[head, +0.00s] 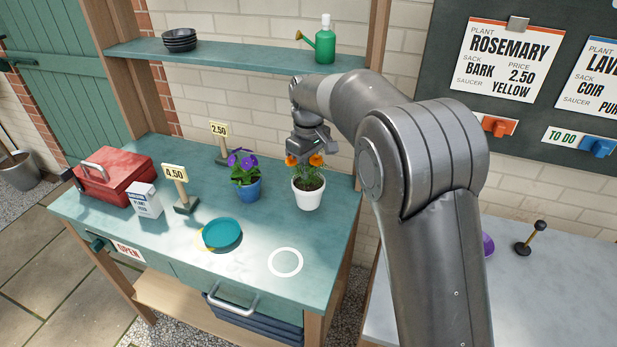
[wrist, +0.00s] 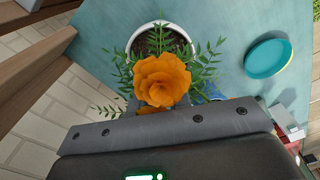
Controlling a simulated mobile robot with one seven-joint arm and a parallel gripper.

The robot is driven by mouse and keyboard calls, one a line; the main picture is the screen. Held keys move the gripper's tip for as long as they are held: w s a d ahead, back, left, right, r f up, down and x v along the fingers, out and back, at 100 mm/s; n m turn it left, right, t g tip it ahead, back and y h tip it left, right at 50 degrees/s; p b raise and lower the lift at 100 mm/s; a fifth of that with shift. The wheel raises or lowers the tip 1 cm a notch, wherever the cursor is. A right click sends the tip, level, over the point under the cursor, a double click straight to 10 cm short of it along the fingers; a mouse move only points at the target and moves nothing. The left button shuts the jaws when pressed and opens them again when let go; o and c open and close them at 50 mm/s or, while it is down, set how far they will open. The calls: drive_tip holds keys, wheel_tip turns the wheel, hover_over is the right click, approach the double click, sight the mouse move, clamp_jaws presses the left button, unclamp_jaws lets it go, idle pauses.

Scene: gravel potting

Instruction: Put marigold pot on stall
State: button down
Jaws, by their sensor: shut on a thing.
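The marigold pot (head: 308,197) is white with orange flowers and green leaves. It is upright at the back right of the teal stall counter (head: 110,212). I cannot tell whether its base touches the counter. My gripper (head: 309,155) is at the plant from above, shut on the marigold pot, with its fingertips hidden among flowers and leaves. In the wrist view, an orange bloom (wrist: 161,80) covers the grip, and the white pot rim (wrist: 181,33) shows behind it.
A blue pot with purple flowers (head: 247,190) stands just left. A teal saucer (head: 221,233) and an empty white ring mark (head: 285,262) are nearer the front. Price signs (head: 178,188), a white carton (head: 146,200) and a red toolbox (head: 115,178) are left. A shelf (head: 235,58) runs above.

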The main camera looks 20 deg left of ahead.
sight(309, 181)
drive_tip(key=shift+f, duration=1.8)
drive_tip(key=c, duration=1.3)
unclamp_jaws()
drive_tip(key=shift+c, duration=0.2)
wheel_tip(309, 181, up, 12)
